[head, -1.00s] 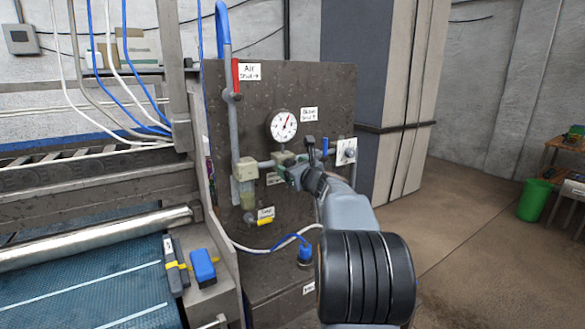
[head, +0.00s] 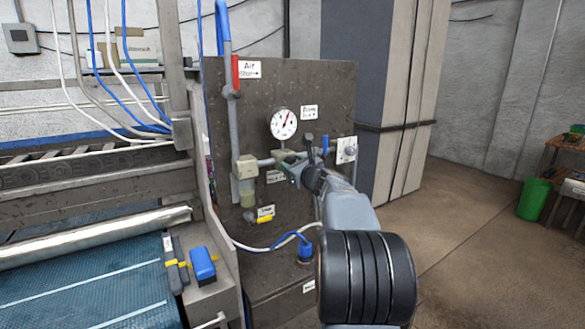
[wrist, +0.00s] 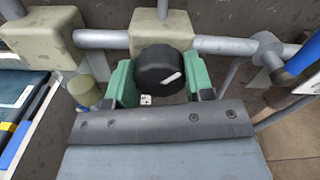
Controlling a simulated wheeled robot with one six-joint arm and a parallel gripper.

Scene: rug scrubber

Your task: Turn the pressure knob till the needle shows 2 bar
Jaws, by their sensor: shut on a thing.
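The pressure knob (wrist: 158,70) is black and round with a white mark on its lower right. It sits between the green fingers of my gripper (wrist: 160,84) in the wrist view, and the gripper is shut on it. In the head view my gripper (head: 290,170) is at the regulator under the gauge and hides the knob. The round white gauge (head: 283,124) has a red needle pointing up and slightly right. Its numbers are too small to read.
A grey pipe (head: 228,130) with a red handle (head: 235,72) runs down the panel (head: 330,95). A pale filter block (head: 245,168) is left of the regulator. A blue lever (head: 325,146) and a white plate (head: 347,150) are close by on the right. A yellow drain valve (head: 265,218) is below.

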